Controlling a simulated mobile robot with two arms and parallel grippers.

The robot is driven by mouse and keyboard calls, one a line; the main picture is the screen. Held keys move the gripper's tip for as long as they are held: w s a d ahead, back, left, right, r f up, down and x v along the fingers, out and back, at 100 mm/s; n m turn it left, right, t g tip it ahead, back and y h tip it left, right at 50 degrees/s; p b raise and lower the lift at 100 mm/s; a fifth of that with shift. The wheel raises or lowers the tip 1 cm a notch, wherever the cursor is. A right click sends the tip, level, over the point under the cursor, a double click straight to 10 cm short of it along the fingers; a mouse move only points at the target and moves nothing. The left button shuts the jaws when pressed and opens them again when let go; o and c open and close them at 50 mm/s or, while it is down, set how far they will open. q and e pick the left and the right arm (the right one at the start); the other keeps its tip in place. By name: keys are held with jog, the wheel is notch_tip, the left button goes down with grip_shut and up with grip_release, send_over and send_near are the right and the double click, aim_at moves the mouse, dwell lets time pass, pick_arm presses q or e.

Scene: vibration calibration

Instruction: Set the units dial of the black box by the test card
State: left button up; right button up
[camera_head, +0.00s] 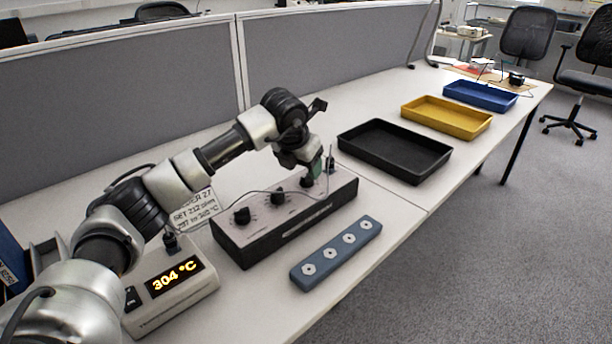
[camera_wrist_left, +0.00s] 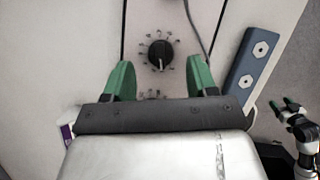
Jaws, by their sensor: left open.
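The black box (camera_head: 256,251) stands on the table with a row of dark dials on its pale top. My left gripper (camera_head: 318,172) is above the box's far right end, pointing down. In the left wrist view its green fingers (camera_wrist_left: 160,82) are open and apart, with a round black dial (camera_wrist_left: 160,54) between and just beyond them, not gripped. A white pointer line shows on this dial. Part of another dial's scale is hidden by the gripper. My right gripper (camera_wrist_left: 283,106) shows open at the right, off the box.
A display unit (camera_head: 205,284) reading 304 °C stands left of the box. A blue-grey block (camera_head: 335,254) with several hex nuts lies in front. Black (camera_head: 395,171), yellow (camera_head: 446,128) and blue (camera_head: 480,105) trays stand farther right. A thin cable runs over the box.

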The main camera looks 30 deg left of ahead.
aim_at(306, 175)
pick_arm(q)
jog(key=shift+x, duration=1.65)
pick_arm(e)
jog(key=shift+w+r, duration=0.1)
jog(key=shift+r, duration=0.5)
pick_arm(q)
jog(key=c, duration=0.9)
jog(key=m+h+p, duration=0.1)
jog(key=m, duration=0.2)
jog(key=shift+m+g+h+p, duration=0.45)
jog(key=shift+m+h, duration=0.15)
jog(key=shift+m, duration=0.9)
pick_arm(e)
notch_tip(306, 175, down, 7)
jog(key=s, duration=0.2)
jog(key=shift+d, duration=0.1)
pick_arm(q)
jog(key=o, duration=0.9)
